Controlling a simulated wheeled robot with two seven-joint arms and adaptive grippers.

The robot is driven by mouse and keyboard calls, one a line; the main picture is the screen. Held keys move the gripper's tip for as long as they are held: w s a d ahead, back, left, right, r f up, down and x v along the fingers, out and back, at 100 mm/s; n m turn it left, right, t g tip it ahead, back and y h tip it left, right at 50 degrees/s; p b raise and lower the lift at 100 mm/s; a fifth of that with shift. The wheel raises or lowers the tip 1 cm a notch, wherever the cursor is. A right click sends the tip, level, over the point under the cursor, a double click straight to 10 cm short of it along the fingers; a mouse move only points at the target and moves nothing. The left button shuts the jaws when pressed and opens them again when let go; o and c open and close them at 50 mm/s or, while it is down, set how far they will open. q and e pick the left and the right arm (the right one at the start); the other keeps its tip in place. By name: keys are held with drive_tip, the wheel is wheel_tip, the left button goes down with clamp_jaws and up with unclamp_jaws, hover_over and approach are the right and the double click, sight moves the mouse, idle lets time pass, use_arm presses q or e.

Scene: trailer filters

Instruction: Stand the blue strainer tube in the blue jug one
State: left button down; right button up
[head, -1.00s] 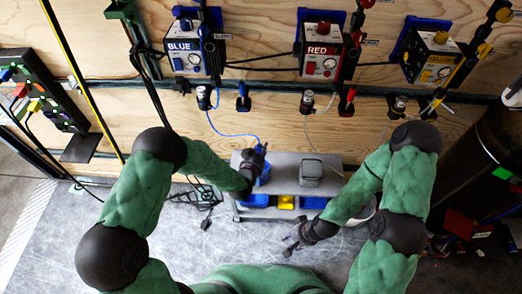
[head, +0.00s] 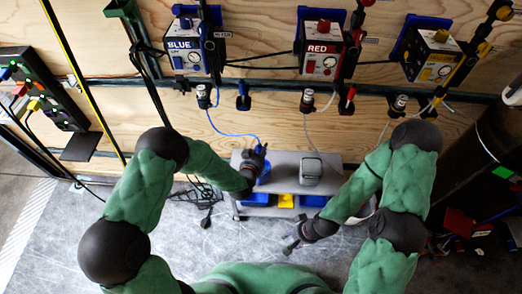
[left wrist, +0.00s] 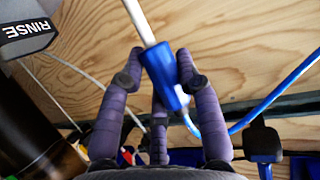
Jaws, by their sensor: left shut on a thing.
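In the left wrist view, the blue strainer tube (left wrist: 163,78) has a blue sleeve with a pale rod rising at a tilt and a blue hose curving off to the right. My left gripper (left wrist: 158,62) is shut on its blue sleeve. In the head view, my left gripper (head: 260,153) is above the left part of the grey cart. A blue shape, likely the blue jug (head: 264,172), shows partly beneath it; the gripper covers its opening, so I cannot tell whether the tube is inside. My right gripper (head: 289,243) is open and empty in front of the cart.
The grey cart (head: 285,163) carries a grey container (head: 311,170) at right, with blue and yellow bins (head: 285,201) below. BLUE (head: 187,47), RED (head: 322,50) and yellow units hang on the plywood wall. A blue hose (head: 222,128) runs down to my left gripper. Black cables lie left of the cart.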

use_arm(q)
drive_tip(key=shift+f, duration=0.25)
drive_tip(key=c, duration=0.8)
unclamp_jaws()
drive_tip(key=shift+s, duration=0.1)
drive_tip(key=v, duration=1.1)
drive_tip(key=shift+s+r, duration=0.25)
drive_tip(key=shift+s, duration=0.05)
drive_tip(key=shift+a, duration=0.1)
drive_tip(key=s+a+f+n+g+p, duration=0.1)
drive_tip(key=s+f+n+g+p, duration=0.1)
drive_tip(key=s+f+g, duration=0.3)
drive_tip(key=s+a+f+n+g+p, duration=0.2)
drive_tip(key=s+g, duration=0.5)
drive_tip(key=s, duration=0.6)
wheel_tip(320, 180, down, 3)
drive_tip(key=n+p, duration=0.1)
drive_tip(key=p, duration=0.2)
drive_tip(key=shift+s+a+g, duration=0.3)
drive_tip(key=shift+s+g, duration=0.1)
